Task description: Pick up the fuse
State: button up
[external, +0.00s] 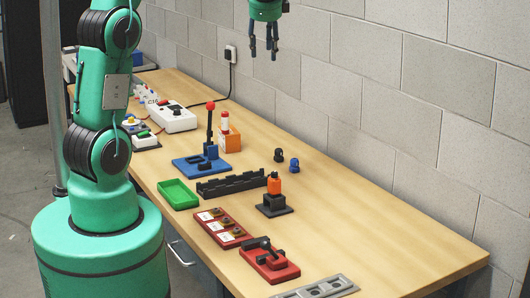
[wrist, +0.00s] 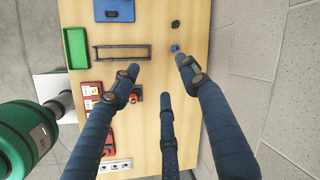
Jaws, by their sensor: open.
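No part is plainly marked as the fuse, and I cannot tell for sure which one it is. One candidate is a white cylinder with a red top (external: 225,122), upright in an orange block (external: 230,141) at the back of the bench. Another is an orange piece (external: 274,184) standing on a black base (external: 274,206); it shows partly behind a finger in the wrist view (wrist: 138,93). My gripper (external: 264,54) is open and empty, high above the bench near the wall. Its three dark fingers are spread in the wrist view (wrist: 160,77).
The wooden bench (external: 395,233) holds a black slotted rack (external: 232,185), a green tray (external: 178,194), a red three-part panel (external: 222,228), a red clamp base (external: 270,266) and a blue lever base (external: 196,166). Two small knobs (external: 294,165) lie near the wall. The bench's right side is clear.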

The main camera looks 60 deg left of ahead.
jog(key=w+a+f+m+g+p, duration=0.15)
jog(key=a+f, duration=0.25)
jog(key=a, duration=0.5)
jog(key=w+a+f+m+p, duration=0.2)
jog(key=w+a+f, duration=0.15)
jog(key=a, duration=0.45)
jog(key=m+g+p, duration=0.2)
jog(key=m, duration=0.1)
send_near(225, 112)
jog(key=r, duration=0.1)
jog(key=d+r, duration=0.1)
jog(key=r, duration=0.1)
jog(key=shift+s+d+r+t+y, duration=0.15)
jog(key=shift+d+t+y, duration=0.1)
jog(key=shift+d+y, duration=0.15)
jog(key=shift+p+x, duration=0.35)
jog(key=shift+x, duration=3.95)
jog(key=shift+d+p+x, duration=0.15)
jog(key=shift+x, duration=1.15)
jog(key=shift+d+p+x, duration=0.15)
jog(key=shift+x, duration=1.1)
